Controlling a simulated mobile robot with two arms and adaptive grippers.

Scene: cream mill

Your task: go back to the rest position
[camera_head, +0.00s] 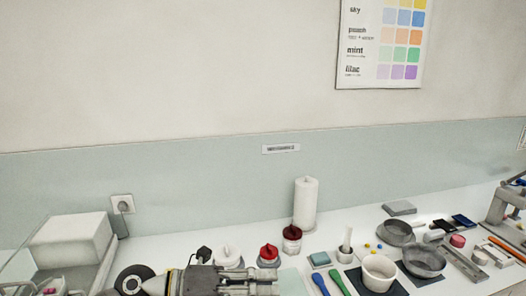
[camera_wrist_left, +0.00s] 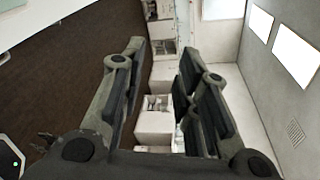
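In the head view my left arm comes in low at the left and my left gripper (camera_head: 245,283) points to the right above the near part of the white worktop, cut off by the lower edge. In the left wrist view its two fingers (camera_wrist_left: 157,95) stand well apart with nothing between them, so it is open and empty. That view looks out sideways over a brown floor and pale room furniture. My right gripper is not in view.
The worktop holds a white box (camera_head: 75,240), a white candle-like cylinder (camera_head: 306,203), red-topped jars (camera_head: 269,254), a white pot (camera_head: 379,270), grey pans (camera_head: 424,260) and a press (camera_head: 508,204) at the right. A colour chart (camera_head: 380,45) hangs on the wall. The space above the worktop looks free.

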